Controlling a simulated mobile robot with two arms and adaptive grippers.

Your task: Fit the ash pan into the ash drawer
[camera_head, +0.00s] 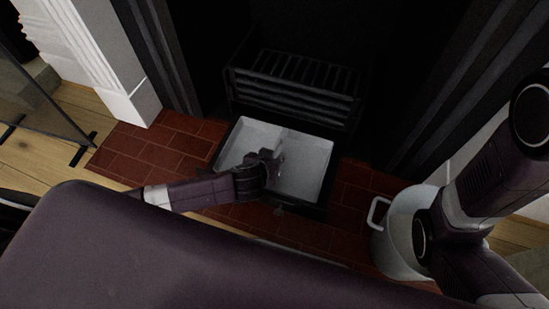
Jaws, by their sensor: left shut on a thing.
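The ash pan (306,158) is a pale grey, shallow, rectangular tray. It lies within the dark frame of the ash drawer (313,212), which is pulled out below the black fire grate. I cannot tell whether the pan rests fully on the drawer's floor. My left gripper (272,160) reaches in from the left over the drawer and is shut on the ash pan; its fingertips are dark and partly hidden against the pan. My right arm stands at the right edge, and its gripper is not in view.
The black grate (300,85) stands behind the drawer in the dark fireplace. Red brick hearth (155,150) lies around the drawer. A white bucket (397,222) with a handle stands at the right, partly behind my right arm. A glass screen (38,100) stands at the left.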

